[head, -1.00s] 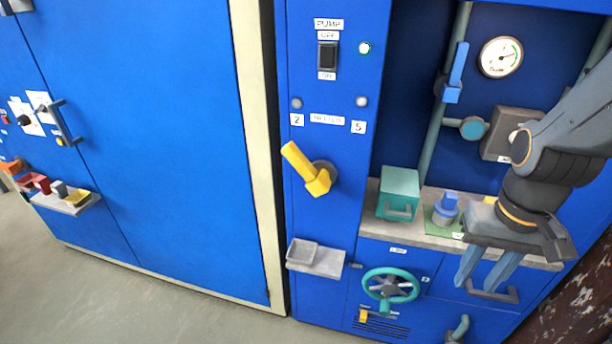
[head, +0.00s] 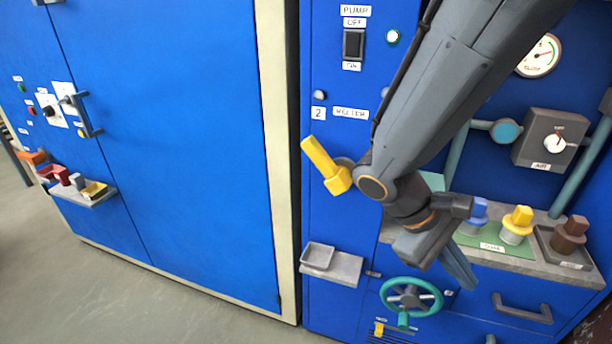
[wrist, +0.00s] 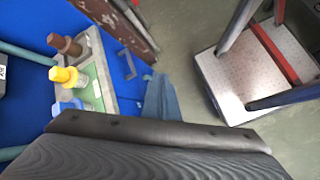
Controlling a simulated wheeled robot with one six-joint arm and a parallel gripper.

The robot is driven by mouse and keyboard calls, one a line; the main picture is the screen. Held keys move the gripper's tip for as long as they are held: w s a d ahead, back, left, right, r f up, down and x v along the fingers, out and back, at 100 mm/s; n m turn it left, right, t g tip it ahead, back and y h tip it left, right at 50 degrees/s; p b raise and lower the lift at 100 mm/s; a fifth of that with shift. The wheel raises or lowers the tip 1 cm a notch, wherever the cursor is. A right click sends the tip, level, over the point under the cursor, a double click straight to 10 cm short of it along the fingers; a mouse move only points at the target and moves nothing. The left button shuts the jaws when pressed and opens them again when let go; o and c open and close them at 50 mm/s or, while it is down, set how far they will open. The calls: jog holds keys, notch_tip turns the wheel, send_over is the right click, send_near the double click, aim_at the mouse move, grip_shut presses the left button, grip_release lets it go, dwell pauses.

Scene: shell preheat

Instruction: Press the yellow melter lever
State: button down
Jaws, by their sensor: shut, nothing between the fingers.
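The yellow melter lever (head: 326,165) sticks out from the blue panel below the MELTER label (head: 350,113), its bar slanting up to the left from its hub. My gripper (head: 462,276) is to the right of and below the lever, pointing down to the right, with its blue fingers together and empty. My forearm passes just right of the lever's hub and hides part of the panel there. In the wrist view my gripper (wrist: 161,98) shows its fingers close together over the floor side; the lever is not in that view.
A ledge holds a blue-topped plug (head: 474,216), a yellow-topped plug (head: 516,225) and a brown one (head: 570,236). Below are a teal handwheel (head: 411,296) and a grey tray (head: 318,256). A white-topped cart (wrist: 250,80) stands on the floor.

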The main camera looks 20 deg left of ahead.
jog(key=w+a+n+t+h+b, duration=0.2)
jog(key=w+a+n+t, duration=0.25)
jog(key=a, duration=0.25)
jog(key=n+t+y+b, duration=0.4)
jog(key=n+t+y, duration=0.4)
jog(key=t, duration=0.7)
send_near(326, 166)
jog(key=a+f+h, duration=0.1)
jog(key=a+f, duration=0.3)
jog(key=a, duration=0.5)
jog(key=shift+s+d+r+n, duration=0.15)
jog(key=shift+s+r+n, duration=0.1)
jog(key=shift+s, duration=0.15)
jog(key=w+d+r+p, duration=0.1)
jog(key=w+d+r, duration=0.3)
jog(key=w, duration=0.5)
jog(key=shift+w+d, duration=0.4)
jog(key=shift+d, duration=0.15)
jog(key=shift+s+a+r, duration=0.1)
